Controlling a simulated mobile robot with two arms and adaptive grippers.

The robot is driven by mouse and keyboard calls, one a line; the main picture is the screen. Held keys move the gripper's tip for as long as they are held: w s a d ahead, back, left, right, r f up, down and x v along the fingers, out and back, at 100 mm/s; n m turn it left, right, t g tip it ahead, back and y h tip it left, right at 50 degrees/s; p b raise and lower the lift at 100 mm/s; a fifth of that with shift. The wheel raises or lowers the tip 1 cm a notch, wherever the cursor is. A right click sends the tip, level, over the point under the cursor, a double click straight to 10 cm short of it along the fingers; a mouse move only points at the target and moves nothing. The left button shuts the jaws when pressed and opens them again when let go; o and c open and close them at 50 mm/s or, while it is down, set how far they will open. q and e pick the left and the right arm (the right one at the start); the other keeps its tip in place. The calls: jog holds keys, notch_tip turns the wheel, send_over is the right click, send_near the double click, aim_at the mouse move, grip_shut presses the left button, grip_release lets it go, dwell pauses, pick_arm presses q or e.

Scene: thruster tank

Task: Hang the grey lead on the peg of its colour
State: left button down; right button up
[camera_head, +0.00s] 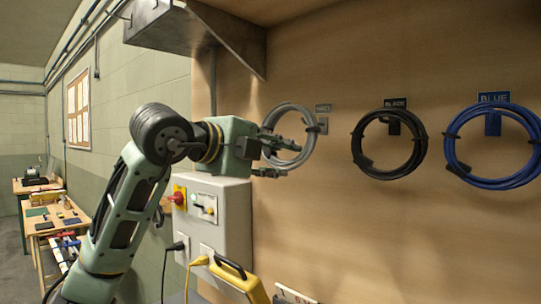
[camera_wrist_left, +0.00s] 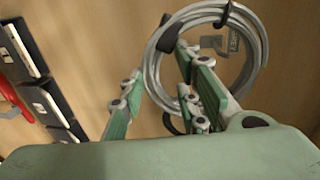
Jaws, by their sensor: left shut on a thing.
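The grey lead (camera_head: 291,107) is a coil with dark ties, upright in front of the wooden board. It also shows in the left wrist view (camera_wrist_left: 262,50). My left gripper (camera_head: 281,155) is shut on the coil's near side, and its fingers also show in the left wrist view (camera_wrist_left: 160,95). The grey peg plate (camera_head: 323,125) sits below a small grey label (camera_head: 323,107), just right of the coil. In the left wrist view, the peg (camera_wrist_left: 212,42) shows through the coil's ring. I cannot tell whether the coil rests on it. My right gripper is out of view.
A black lead (camera_head: 357,147) and a blue lead (camera_head: 449,150) hang on labelled pegs to the right. A grey control box (camera_head: 235,215) with switches stands below my gripper. A metal bracket (camera_head: 165,30) juts out above. A yellow-handled thing (camera_head: 240,282) is at the bottom.

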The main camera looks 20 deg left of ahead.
pick_arm(q)
jog(key=shift+w+d+r, duration=0.1)
jog(key=shift+w, duration=0.3)
jog(key=shift+w+d+p, duration=0.1)
jog(key=shift+w+p, duration=0.1)
jog(key=shift+p, duration=0.1)
jog(key=shift+w+d, duration=0.2)
jog(key=shift+w, duration=0.3)
jog(key=p+x, duration=0.2)
jog(key=shift+w+d+r, duration=0.1)
jog(key=shift+w+d, duration=0.05)
jog(key=shift+w, duration=0.3)
jog(key=x, duration=0.3)
jog(key=shift+f, duration=0.3)
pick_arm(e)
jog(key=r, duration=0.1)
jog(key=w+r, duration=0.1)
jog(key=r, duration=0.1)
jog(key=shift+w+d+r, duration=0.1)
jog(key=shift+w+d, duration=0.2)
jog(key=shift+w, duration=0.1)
